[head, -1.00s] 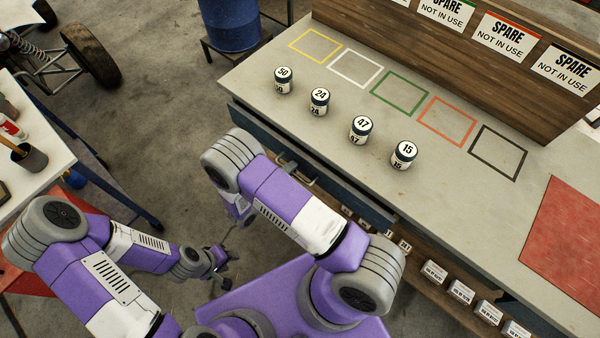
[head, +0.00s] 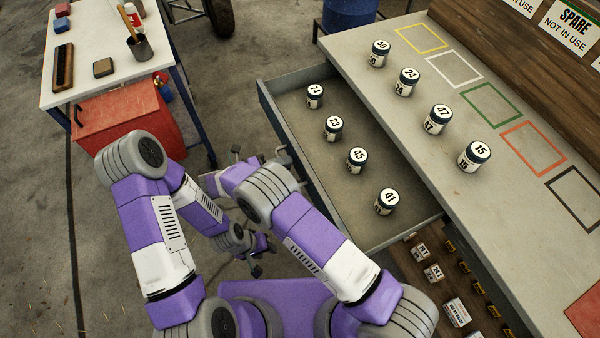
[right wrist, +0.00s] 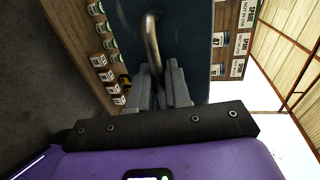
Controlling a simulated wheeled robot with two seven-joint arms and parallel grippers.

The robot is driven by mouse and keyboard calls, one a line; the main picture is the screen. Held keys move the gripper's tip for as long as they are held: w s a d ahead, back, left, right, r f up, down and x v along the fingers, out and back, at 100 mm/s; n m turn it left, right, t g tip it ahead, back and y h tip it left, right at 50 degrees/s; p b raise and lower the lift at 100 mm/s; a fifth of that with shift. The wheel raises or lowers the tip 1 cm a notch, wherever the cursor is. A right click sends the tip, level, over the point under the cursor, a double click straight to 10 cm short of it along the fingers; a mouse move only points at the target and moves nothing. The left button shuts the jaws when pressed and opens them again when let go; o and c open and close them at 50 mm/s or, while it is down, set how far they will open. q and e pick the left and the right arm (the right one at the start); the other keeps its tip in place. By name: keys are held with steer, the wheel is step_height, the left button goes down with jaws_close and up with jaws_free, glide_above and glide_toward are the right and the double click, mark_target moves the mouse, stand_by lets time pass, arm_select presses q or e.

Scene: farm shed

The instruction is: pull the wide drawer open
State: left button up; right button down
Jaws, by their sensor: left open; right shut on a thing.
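The wide drawer (head: 322,185) is pulled out from under the bench, and its interior shows in the head view. Several numbered canisters stand upright in it, such as canister 45 (head: 356,160). In the right wrist view, my right gripper (right wrist: 160,78) is shut on the metal bar handle (right wrist: 152,42) in front of the dark blue drawer front (right wrist: 190,32). In the head view, my right arm partly hides that grip at the drawer's left side. My left gripper (head: 261,257) is open and empty, lower down and apart from the drawer.
Several canisters, such as canister 15 (head: 474,156), stand on the bench top (head: 440,190) near coloured outlines. Small labelled boxes (head: 456,312) sit on a shelf below. A white table (head: 95,60) and red cabinet (head: 125,115) stand at the left. Floor between is clear.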

arm_select(q)
steer(key=shift+s+f, duration=0.2)
steer(key=shift+f, duration=0.15)
arm_select(e)
steer(key=shift+v, duration=0.85)
steer(key=shift+f, duration=0.2)
steer(key=c, duration=1.3)
jaws_free()
steer(key=shift+c, duration=0.2)
